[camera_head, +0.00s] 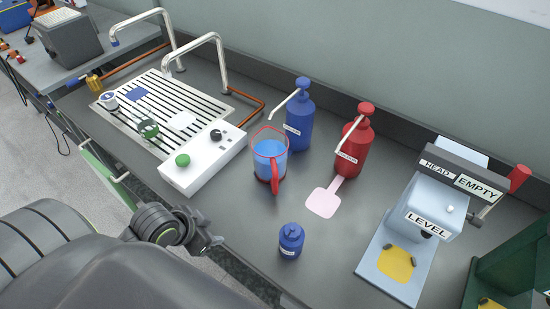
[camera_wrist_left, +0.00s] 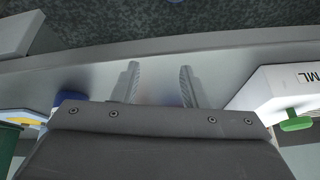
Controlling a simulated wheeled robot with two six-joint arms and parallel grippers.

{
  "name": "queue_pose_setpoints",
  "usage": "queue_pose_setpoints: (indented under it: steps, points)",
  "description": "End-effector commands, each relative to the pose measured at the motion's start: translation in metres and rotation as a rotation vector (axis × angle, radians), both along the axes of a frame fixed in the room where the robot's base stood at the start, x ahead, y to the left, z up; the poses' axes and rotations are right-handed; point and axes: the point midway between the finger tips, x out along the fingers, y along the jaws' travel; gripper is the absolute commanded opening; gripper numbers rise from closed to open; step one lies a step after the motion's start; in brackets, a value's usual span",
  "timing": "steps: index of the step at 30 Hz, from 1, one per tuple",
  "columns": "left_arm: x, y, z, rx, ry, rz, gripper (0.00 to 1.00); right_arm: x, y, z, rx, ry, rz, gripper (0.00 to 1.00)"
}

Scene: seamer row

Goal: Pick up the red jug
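The red jug (camera_head: 264,176) stands upright on the grey counter in the head view. It is clear with a red rim, red base and red handle, and holds blue liquid. The handle faces the front. My left gripper (camera_head: 212,241) is in front of the jug and to its left, near the counter's front edge, apart from it. In the left wrist view its two fingers (camera_wrist_left: 158,82) are spread with nothing between them. The jug cannot be made out in that view. My right gripper is not in view.
A blue pump bottle (camera_head: 298,122) and a red pump bottle (camera_head: 353,150) stand behind the jug. A white box (camera_head: 204,158) with a green button is to its left.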

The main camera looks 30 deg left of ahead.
Motion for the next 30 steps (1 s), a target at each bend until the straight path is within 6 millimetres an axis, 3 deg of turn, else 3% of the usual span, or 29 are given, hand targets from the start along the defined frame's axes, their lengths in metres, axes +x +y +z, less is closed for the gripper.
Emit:
queue_pose_setpoints:
  steps: [8, 15, 24, 30]
  points:
    - [0.033, 0.007, 0.031, -0.07, -0.08, -0.301, 0.4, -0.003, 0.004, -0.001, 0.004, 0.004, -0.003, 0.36]
    - [0.057, 0.015, 0.075, -0.149, -0.132, -0.49, 0.4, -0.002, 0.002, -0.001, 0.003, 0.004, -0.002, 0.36]
    - [0.089, 0.026, 0.14, -0.224, -0.188, -0.591, 0.4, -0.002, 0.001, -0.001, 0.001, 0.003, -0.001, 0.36]
    - [0.099, 0.028, 0.162, -0.246, -0.208, -0.6, 0.4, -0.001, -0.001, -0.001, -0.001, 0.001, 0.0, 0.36]
